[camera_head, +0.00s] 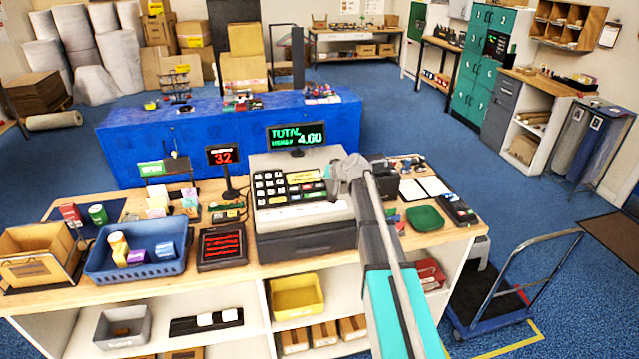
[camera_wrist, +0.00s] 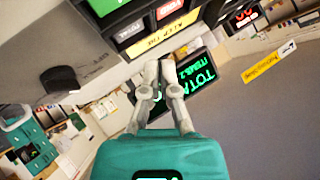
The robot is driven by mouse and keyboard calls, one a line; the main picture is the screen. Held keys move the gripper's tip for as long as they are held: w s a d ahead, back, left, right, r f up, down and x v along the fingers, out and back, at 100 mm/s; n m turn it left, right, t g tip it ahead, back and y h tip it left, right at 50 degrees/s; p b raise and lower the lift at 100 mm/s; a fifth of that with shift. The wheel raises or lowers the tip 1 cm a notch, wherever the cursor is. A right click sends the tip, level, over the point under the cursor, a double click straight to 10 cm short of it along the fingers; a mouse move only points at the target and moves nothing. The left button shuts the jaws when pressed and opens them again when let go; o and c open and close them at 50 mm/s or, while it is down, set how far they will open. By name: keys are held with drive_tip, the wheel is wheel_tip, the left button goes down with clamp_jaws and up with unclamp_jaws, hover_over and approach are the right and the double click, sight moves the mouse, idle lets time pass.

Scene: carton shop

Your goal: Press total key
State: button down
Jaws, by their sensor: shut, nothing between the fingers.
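The cash register (camera_head: 305,215) stands on the wooden counter, its dark keys (camera_head: 270,188) on the left of its sloping top. My gripper (camera_head: 345,172) is at the upper right of the register, past the yellow strip (camera_head: 303,176). Its fingers are together and empty. In the wrist view my gripper (camera_wrist: 158,68) points just beyond the yellow strip (camera_wrist: 163,35). A green key (camera_wrist: 102,5), cut off by the frame edge, and a red key (camera_wrist: 170,9) show there.
A red-lit display (camera_head: 221,155) on a post stands left of the register. A blue basket (camera_head: 135,263) with goods and a dark pad with red lines (camera_head: 221,246) are on the counter's left. A trolley (camera_head: 490,300) stands beyond the counter's right end.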

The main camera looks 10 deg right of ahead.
drive_tip(key=shift+s+r+p, duration=0.2)
drive_tip(key=shift+r+p, duration=0.4)
drive_tip(key=shift+r, duration=0.1)
drive_tip(key=shift+s+r+p, duration=0.15)
drive_tip(key=shift+r+p, duration=0.4)
drive_tip(key=shift+r, duration=0.15)
drive_tip(key=s+a+f+g+h+b, duration=0.1)
drive_tip(key=s+f, duration=0.4)
drive_tip(key=s, duration=0.7)
drive_tip(key=s+a+f+g+h+b, duration=0.2)
drive_tip(key=s+f+g, duration=0.3)
drive_tip(key=s, duration=0.7)
drive_tip(key=s+a+f+n+g+h+b, duration=0.1)
drive_tip(key=s+a+f+g+h+b, duration=0.1)
drive_tip(key=s, duration=1)
wheel_tip(320, 180, down, 3)
drive_tip(key=shift+s+a+r+g+h+b, duration=0.1)
drive_tip(key=shift+s+a+g+h+b, duration=0.15)
drive_tip(key=shift+g+b, duration=0.55)
